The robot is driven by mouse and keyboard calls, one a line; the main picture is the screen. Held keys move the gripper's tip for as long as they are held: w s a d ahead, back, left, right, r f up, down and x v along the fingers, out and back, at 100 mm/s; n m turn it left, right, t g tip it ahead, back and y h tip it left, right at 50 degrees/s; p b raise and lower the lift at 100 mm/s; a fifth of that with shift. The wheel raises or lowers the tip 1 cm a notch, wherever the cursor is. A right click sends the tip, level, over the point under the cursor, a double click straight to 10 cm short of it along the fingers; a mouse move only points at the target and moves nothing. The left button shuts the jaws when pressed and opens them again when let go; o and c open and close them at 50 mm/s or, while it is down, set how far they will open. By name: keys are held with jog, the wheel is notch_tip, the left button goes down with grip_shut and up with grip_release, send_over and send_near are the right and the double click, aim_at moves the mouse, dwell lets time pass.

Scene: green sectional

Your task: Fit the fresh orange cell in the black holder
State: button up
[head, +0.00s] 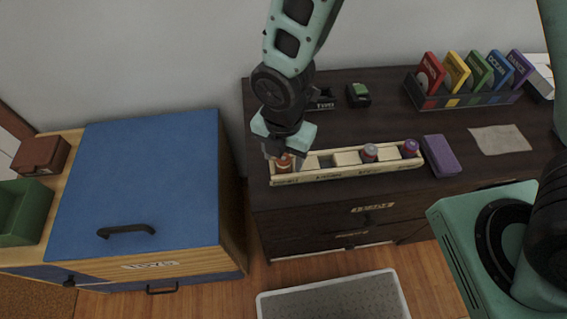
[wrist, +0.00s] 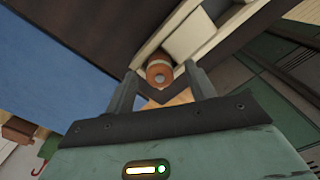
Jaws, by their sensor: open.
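The orange cell (head: 284,163) stands in the left end compartment of a long cream tray (head: 345,174) on the dark dresser. In the wrist view the orange cell (wrist: 159,73) shows its round end between the fingertips. My gripper (head: 284,152) is open above that end of the tray; in the wrist view its two fingers (wrist: 161,75) stand on either side of the cell, and I cannot tell whether they touch it. A black holder (head: 322,99) with a pale label lies behind the tray, partly hidden by my arm.
Two purple-capped red cells (head: 369,153) (head: 410,149) stand farther right in the tray. A small black item with a green top (head: 359,93), a purple block (head: 441,155) and a rack of coloured cases (head: 465,96) share the dresser. A blue-topped cabinet (head: 150,170) stands left.

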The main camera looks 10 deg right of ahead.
jog(key=c, duration=1.1)
jog(key=shift+c, duration=0.2)
jog(key=shift+r, duration=0.1)
